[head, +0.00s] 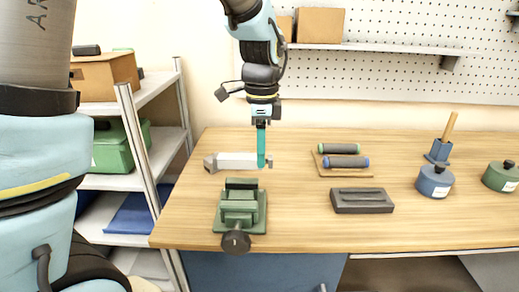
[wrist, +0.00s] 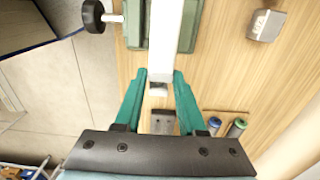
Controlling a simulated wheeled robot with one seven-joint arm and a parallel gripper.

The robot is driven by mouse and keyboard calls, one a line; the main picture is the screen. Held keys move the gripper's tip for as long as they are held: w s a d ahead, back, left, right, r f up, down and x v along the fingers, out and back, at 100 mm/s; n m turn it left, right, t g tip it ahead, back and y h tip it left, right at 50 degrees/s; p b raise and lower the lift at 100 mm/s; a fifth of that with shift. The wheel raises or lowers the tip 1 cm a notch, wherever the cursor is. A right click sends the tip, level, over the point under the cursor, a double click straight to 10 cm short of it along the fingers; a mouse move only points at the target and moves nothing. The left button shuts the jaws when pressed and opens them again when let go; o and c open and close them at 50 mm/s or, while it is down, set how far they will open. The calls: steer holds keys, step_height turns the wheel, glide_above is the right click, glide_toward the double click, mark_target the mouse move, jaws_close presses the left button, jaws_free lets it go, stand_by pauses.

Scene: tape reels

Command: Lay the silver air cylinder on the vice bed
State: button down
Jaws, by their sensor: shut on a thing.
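The silver air cylinder (head: 237,161) is a long pale bar, held roughly level. My gripper (head: 262,163) points down and is shut on it near its right end in the head view. In the wrist view the cylinder (wrist: 170,45) runs away from between the teal fingertips (wrist: 161,78). The green vice (head: 240,208) stands on the bench, nearer the head camera than the cylinder. In the wrist view the cylinder crosses in front of the vice (wrist: 136,25), hiding part of it. The height of the gap between them cannot be told.
A small grey block (head: 210,164) shows at the cylinder's left end. To the right are a dark grey block (head: 362,201) and two rollers (head: 345,162) on a wooden tray (head: 322,171). Round pots (head: 435,184) stand further right. A shelf rack (head: 140,120) stands left of the bench.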

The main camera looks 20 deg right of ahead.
steer(key=shift+w+a, duration=0.2)
steer(key=shift+a, duration=0.2)
steer(key=shift+f+b, duration=2.95)
steer(key=shift+f, duration=1.05)
